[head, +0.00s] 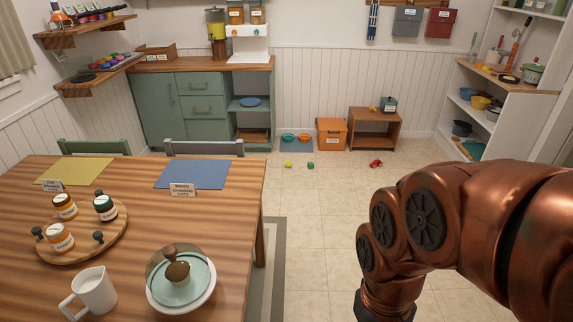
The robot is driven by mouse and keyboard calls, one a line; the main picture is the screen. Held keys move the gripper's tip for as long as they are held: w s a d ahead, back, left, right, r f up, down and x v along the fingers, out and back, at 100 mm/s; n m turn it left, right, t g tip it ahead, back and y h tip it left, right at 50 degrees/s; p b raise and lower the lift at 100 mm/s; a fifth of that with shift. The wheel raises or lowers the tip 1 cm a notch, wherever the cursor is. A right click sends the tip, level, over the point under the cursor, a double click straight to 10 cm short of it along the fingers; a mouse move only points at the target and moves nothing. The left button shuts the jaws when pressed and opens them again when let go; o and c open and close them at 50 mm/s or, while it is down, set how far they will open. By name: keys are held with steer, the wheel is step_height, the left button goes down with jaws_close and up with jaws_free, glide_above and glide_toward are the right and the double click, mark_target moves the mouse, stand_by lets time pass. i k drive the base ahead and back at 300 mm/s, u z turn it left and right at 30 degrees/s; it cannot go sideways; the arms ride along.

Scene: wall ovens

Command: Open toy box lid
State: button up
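An orange box with a small white label (332,136) stands on the floor by the far wall, just right of the picture's middle. It looks like the toy box; its top appears flat and closed, but it is too small to be certain. My copper arm fills the lower right of the head view, well nearer than the box. My gripper is out of the picture below the arm's lowest visible link.
A low wooden shelf (375,128) stands right of the box. Small toys, including a red one (376,163), lie on the tiles. A wooden table (150,235) fills the left foreground. Tiled floor (320,205) lies mostly open between.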

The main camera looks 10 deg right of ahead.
mark_target(339, 124)
steer(key=k, duration=0.6)
steer(key=z, duration=0.15)
steer(key=i, duration=1.05)
steer(key=z, duration=0.25)
steer(key=i, duration=2.25)
steer(key=z, duration=0.2)
